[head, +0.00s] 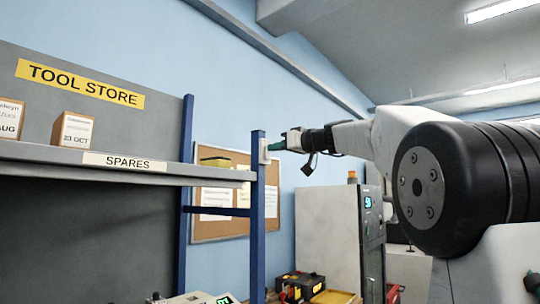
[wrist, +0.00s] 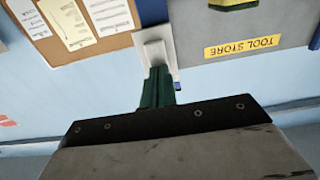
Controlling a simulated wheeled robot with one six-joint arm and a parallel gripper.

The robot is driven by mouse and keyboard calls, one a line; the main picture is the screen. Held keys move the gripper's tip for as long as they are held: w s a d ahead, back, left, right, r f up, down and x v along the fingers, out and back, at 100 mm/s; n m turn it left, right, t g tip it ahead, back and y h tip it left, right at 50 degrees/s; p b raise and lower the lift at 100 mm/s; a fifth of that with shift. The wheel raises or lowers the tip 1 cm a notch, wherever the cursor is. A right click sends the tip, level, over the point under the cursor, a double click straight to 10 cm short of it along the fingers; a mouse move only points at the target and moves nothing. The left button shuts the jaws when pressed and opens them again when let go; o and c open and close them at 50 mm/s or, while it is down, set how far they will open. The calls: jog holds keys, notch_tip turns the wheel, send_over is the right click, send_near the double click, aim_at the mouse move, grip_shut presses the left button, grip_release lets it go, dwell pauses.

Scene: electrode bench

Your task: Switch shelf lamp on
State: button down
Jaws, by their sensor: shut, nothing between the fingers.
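A pale switch box (head: 264,151) is fixed to the blue front post of the shelf. In the wrist view the white switch plate (wrist: 153,33) is straight beyond my fingertips. My gripper (head: 275,147) has green fingers and comes from the right, level with the switch box. Its fingers (wrist: 158,72) are shut with nothing between them. The tips look at or very near the lower part of the switch; I cannot tell whether they touch. The fingers hide part of it. I cannot make out the shelf lamp in either view.
The grey shelf (head: 210,173) carries cartons (head: 73,131) and a yellow-topped item. A cork notice board (head: 210,226) hangs on the blue wall behind. A grey cabinet (head: 328,240) and a black-and-yellow toolbox (head: 299,284) stand below my arm. Open air surrounds the gripper.

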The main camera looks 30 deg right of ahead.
jog(key=v, duration=0.8)
dwell(0.5)
dwell(0.4)
jog(key=s+a+f+m+g+h, duration=0.1)
jog(key=s+a+f+m+g, duration=0.15)
jog(key=f, duration=0.55)
jog(key=s+a+f+m+g, duration=0.2)
jog(key=f+g, duration=0.1)
jog(key=f, duration=0.6)
jog(key=s+a+f+m+g+h, duration=0.1)
jog(key=s+a+f+m+g, duration=0.15)
jog(key=f, duration=0.55)
jog(key=s+a+f+n+g+h, duration=0.1)
jog(key=s+a+f, duration=0.5)
jog(key=s+f, duration=0.6)
jog(key=s+a+f+n+g+h, duration=0.2)
jog(key=s+a+f+g, duration=0.4)
jog(key=s+f, duration=0.6)
jog(key=shift+s+a+f+g+h, duration=0.2)
jog(key=shift+s+a+g+h, duration=0.1)
jog(key=shift+s+a+h, duration=0.4)
